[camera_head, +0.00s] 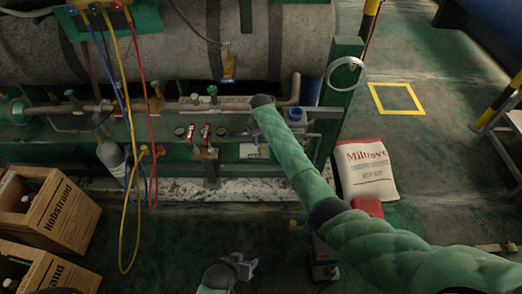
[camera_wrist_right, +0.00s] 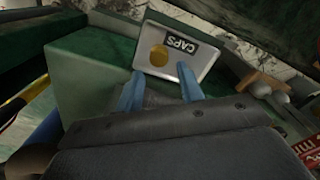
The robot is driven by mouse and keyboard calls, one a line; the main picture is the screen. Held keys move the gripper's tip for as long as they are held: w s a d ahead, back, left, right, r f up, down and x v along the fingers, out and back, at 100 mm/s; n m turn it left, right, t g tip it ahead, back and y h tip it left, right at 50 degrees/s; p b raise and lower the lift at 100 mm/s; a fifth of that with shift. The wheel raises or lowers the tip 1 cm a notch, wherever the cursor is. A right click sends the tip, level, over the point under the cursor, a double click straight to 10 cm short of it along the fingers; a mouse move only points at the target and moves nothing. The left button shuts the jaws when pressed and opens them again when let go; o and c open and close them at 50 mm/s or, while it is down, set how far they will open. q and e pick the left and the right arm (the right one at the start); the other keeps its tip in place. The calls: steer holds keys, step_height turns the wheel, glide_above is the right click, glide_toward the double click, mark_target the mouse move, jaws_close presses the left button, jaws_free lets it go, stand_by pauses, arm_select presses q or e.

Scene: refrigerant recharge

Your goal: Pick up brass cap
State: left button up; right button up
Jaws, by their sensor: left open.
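The brass cap (camera_wrist_right: 158,56) is a round, gold-coloured disc in the right wrist view. It lies in a pale, shallow tray (camera_wrist_right: 154,27) labelled CAPS. The tray also shows in the head view (camera_head: 247,151), on the green bench below the pipework; the cap is too small to make out there. My right gripper (camera_wrist_right: 160,73) is open, its two blue fingers apart at the tray's near edge, pointing toward the cap. Nothing is between the fingers. In the head view my right arm hides much of this gripper. My left gripper (camera_head: 239,265) is open and empty, low over the floor.
Red-handled valves (camera_head: 198,131) stand left of the tray, below a pipe. A green post (camera_head: 340,100) and a white sack (camera_head: 366,169) are to the right. Floor around my left gripper is mostly clear.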

mark_target(261, 147)
steer(key=shift+w+f, duration=0.15)
steer(key=shift+f, duration=3)
steer(key=c, duration=0.7)
